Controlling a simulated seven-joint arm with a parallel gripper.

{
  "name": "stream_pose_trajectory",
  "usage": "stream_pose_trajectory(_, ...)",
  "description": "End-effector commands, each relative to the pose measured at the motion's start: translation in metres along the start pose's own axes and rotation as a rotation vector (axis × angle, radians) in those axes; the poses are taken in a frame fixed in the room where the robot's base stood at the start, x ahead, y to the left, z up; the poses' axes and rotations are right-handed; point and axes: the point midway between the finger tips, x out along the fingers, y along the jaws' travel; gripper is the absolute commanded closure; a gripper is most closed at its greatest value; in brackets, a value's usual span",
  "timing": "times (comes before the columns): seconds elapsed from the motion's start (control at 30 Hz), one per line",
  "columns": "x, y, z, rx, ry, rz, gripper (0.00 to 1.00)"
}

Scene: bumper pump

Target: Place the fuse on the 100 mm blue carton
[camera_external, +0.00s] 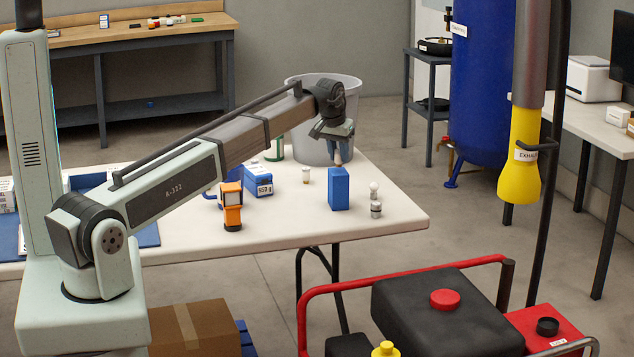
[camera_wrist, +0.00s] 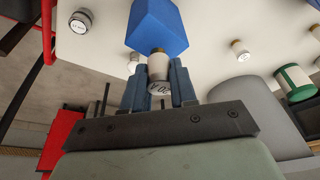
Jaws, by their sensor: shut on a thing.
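A plain blue carton (camera_external: 338,190) stands upright near the right end of the white table; it also shows in the wrist view (camera_wrist: 158,24). No size label is visible on it. My gripper (camera_external: 338,153) is shut on a small white fuse with a tan end (camera_wrist: 158,66). The fuse is between both fingers (camera_wrist: 160,78), just above the carton's top. In the wrist view its far end overlaps the carton. I cannot tell whether they touch. In the external view the fuse is mostly hidden by the fingers.
Several similar small cylinders stand nearby, one left of the carton (camera_external: 306,175) and others right of it (camera_external: 376,209). A labelled blue carton (camera_external: 258,181) and an orange tool (camera_external: 232,208) are farther left. A grey bin (camera_external: 313,92) stands behind the table.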

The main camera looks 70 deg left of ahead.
Motion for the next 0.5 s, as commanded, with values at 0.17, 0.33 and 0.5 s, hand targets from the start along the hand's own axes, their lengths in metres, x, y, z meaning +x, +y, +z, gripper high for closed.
stream_pose_trajectory(0.17,0.0119,-0.0001,0.0040,0.000,0.000,0.000,1.00)
stream_pose_trajectory(0.33,0.0113,0.0000,0.0037,0.000,0.000,0.000,1.00)
stream_pose_trajectory(0.5,0.0145,-0.0001,0.0047,0.000,0.000,0.000,1.00)
